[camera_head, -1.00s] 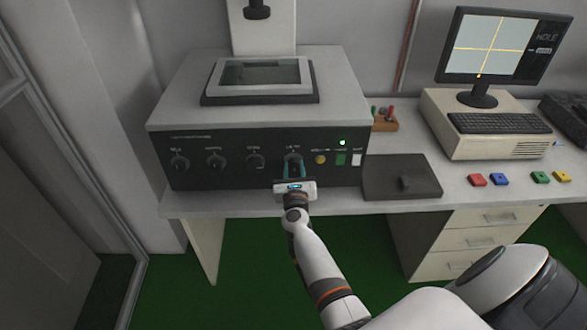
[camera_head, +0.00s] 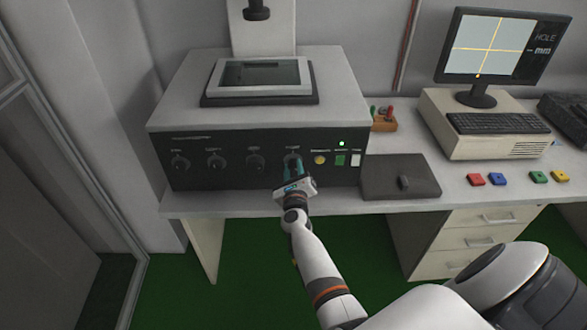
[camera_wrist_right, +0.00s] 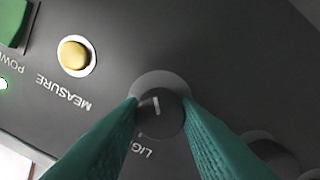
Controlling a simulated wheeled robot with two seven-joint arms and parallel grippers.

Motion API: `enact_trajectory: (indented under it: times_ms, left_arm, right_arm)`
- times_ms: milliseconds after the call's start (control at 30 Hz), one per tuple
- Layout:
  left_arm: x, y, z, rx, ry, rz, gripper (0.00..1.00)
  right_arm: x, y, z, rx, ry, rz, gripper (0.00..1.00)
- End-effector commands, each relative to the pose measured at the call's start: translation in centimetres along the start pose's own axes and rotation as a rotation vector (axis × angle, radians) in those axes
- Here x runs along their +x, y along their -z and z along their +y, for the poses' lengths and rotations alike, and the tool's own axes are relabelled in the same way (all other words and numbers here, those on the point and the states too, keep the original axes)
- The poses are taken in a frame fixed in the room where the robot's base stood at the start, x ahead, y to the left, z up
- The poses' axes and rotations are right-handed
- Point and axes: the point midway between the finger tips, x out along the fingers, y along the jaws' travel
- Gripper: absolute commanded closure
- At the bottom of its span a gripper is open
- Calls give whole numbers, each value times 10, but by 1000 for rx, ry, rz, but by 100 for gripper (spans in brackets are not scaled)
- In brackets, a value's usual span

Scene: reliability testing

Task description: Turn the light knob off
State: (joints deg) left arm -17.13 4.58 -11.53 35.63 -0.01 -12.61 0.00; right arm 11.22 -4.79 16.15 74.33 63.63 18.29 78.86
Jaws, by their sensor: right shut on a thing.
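The light knob (camera_wrist_right: 160,108) is a dark round knob with a white pointer line, on the dark front panel (camera_head: 222,178) of the grey machine. The fingers also show in the right wrist view (camera_wrist_right: 160,112). The gripper is tilted in the head view. My left gripper is not in view.
Several other knobs (camera_head: 216,160) sit left of the light knob. A yellow measure button (camera_wrist_right: 74,55), a green power button (camera_head: 340,160) and a white button (camera_head: 356,160) are to its right in the head view. A dark box (camera_head: 400,178) lies on the desk beside the machine.

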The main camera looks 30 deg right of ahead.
Motion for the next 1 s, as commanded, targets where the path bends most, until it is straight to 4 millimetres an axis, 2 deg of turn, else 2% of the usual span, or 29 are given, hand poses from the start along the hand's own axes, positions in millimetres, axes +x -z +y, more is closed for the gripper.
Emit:
enact_trajectory:
  times_ms: [1000]
  left_arm:
    - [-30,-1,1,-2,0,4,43]
  right_arm:
    - [1,3,2,-966,-2,0,92]
